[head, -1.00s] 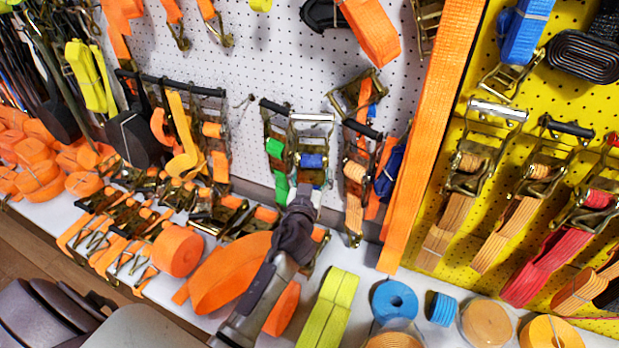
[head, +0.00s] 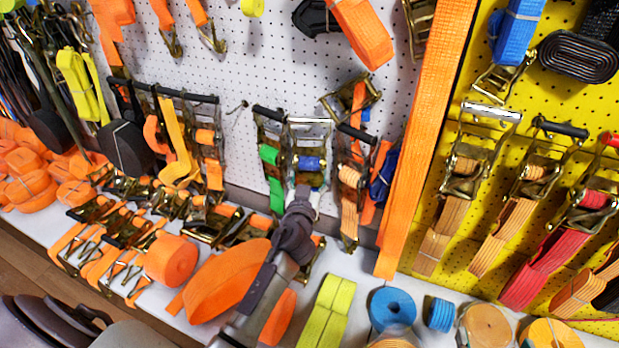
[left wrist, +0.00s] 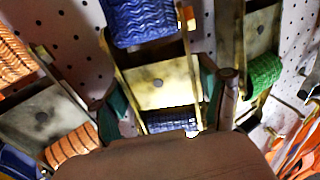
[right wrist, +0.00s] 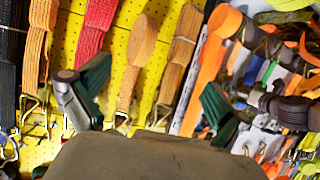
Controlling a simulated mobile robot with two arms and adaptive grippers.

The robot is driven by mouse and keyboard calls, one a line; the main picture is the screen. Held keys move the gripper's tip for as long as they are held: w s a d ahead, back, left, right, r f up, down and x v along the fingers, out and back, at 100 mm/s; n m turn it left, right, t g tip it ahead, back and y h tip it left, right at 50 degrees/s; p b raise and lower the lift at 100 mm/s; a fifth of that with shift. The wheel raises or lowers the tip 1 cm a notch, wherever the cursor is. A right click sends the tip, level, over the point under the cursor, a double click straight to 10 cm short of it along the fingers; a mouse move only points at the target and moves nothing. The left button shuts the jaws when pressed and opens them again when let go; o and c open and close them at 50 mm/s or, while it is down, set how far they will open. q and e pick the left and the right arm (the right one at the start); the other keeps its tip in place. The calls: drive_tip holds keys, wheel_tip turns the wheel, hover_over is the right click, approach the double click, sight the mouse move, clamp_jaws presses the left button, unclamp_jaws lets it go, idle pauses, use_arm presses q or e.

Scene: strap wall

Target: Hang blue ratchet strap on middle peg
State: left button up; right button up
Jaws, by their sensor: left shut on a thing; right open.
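The blue ratchet strap (head: 311,163) has a metal ratchet frame with a pale handle bar at its top and a blue webbing roll. It hangs upright close against the white pegboard (head: 235,60), between a green ratchet strap (head: 268,155) and an orange one (head: 349,178). My left gripper (head: 301,200) is shut on its lower end. In the left wrist view, the fingers (left wrist: 165,100) sit either side of the metal frame, with blue webbing (left wrist: 140,20) beyond. The peg behind the strap is hidden. My right gripper (right wrist: 142,100) is open and empty in the right wrist view.
A bare peg (head: 243,104) sticks out left of the green strap. Orange rolls (head: 228,280), a yellow-green roll (head: 327,310) and a blue roll (head: 392,308) stand on the shelf below. A yellow pegboard (head: 510,90) with hanging straps is at the right.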

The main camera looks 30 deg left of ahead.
use_arm(q)
drive_tip(key=shift+w, duration=0.25)
drive_tip(key=shift+w+f+b, duration=0.15)
drive_tip(key=shift+b, duration=0.45)
use_arm(e)
drive_tip(key=shift+w+a+r+t+y, duration=0.25)
drive_tip(key=shift+r+t, duration=0.3)
drive_tip(key=shift+r, duration=0.3)
drive_tip(key=shift+w+a+r+t+y, duration=0.1)
drive_tip(key=shift+w+a+r+t, duration=0.1)
drive_tip(key=shift+w+r+t, duration=0.4)
drive_tip(key=shift+w+a+r+t+y, duration=0.15)
drive_tip(key=shift+r+t, duration=0.4)
drive_tip(key=shift+r, duration=0.55)
use_arm(q)
drive_tip(key=o, duration=1.8)
drive_tip(key=shift+f, duration=0.1)
use_arm(e)
drive_tip(key=shift+s+f, duration=0.1)
